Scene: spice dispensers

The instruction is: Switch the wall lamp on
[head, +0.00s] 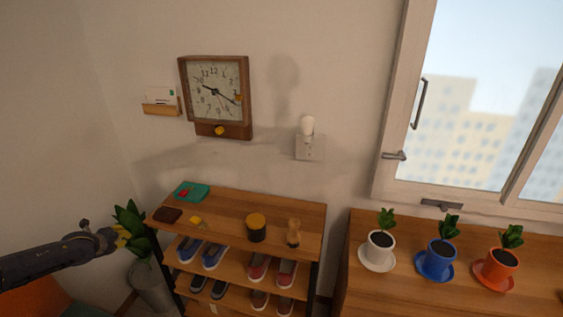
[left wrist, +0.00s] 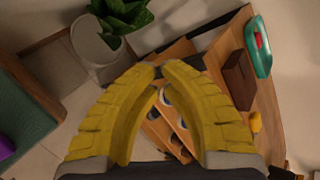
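The wall lamp (head: 307,126) is a small white bulb-shaped light on the wall, right of the clock. It sits on a pale wall plate (head: 309,148); any switch detail there is too small to make out. I see no clear glow on the wall around it. My left gripper (head: 124,237) is at the lower left in the head view, far from the lamp and lower than it. In the left wrist view its yellow fingers (left wrist: 159,70) meet at the tips with nothing seen between them. The lamp is not in that view. My right gripper is not in view.
A wooden shoe rack (head: 290,213) stands below the lamp, with a dark jar (head: 256,228) and an hourglass-like item (head: 293,233) on top. A framed clock (head: 216,96) hangs left of the lamp. A window (head: 480,110) and potted plants are at right. A floor plant (head: 150,285) is near my gripper.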

